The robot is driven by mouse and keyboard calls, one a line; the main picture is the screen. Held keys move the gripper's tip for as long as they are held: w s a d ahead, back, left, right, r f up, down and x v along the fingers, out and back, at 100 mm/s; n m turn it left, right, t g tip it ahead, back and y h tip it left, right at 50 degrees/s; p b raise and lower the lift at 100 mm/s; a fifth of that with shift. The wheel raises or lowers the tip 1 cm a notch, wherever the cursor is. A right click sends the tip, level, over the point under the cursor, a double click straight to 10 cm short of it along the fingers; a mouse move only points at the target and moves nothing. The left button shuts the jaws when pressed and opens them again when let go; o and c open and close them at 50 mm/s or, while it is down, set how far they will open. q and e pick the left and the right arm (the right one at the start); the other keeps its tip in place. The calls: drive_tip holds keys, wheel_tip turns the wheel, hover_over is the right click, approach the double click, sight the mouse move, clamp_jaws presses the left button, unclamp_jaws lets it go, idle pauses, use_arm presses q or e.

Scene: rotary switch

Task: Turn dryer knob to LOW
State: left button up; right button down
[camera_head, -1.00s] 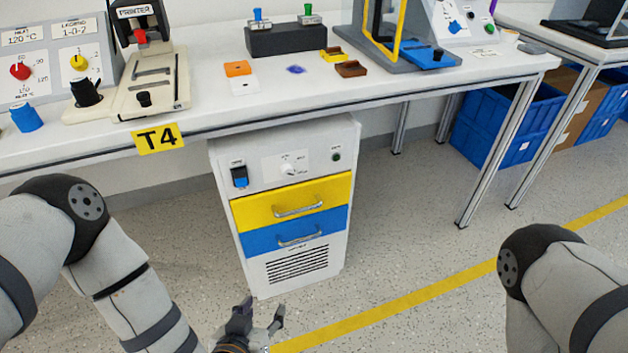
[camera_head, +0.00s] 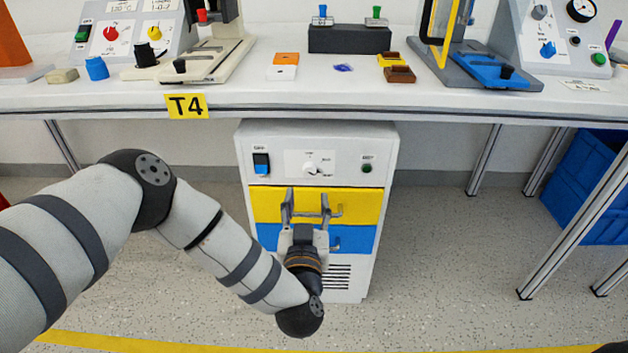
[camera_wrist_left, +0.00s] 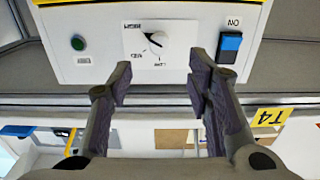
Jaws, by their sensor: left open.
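The dryer (camera_head: 375,150) is a white cabinet under the table, with a yellow and a blue drawer. Its white knob (camera_head: 311,169) sits mid-panel on a white label plate; the label text is too small to read surely. My left gripper (camera_head: 306,198) is in front of the yellow drawer, below the knob in the head view, open and empty. In the upside-down left wrist view the knob (camera_wrist_left: 157,42) shows ahead, between and beyond the two open fingers (camera_wrist_left: 160,85), not touched. My right gripper is not in view.
A blue rocker switch (camera_head: 261,164) is left of the knob and a green button (camera_head: 367,169) right of it. The drawer handles stick out below. The table (camera_head: 430,103) overhangs the dryer, with the T4 sign (camera_head: 187,106) on its edge.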

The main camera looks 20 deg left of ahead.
sight(310, 173)
use_arm(q)
drive_tip(key=b+x, duration=0.1)
drive_tip(key=x, duration=0.7)
drive_tip(key=shift+f+b, duration=0.25)
drive_tip(key=shift+b, duration=0.15)
drive_tip(key=shift+w+a+r, duration=0.15)
drive_tip(key=shift+w, duration=0.35)
clamp_jaws()
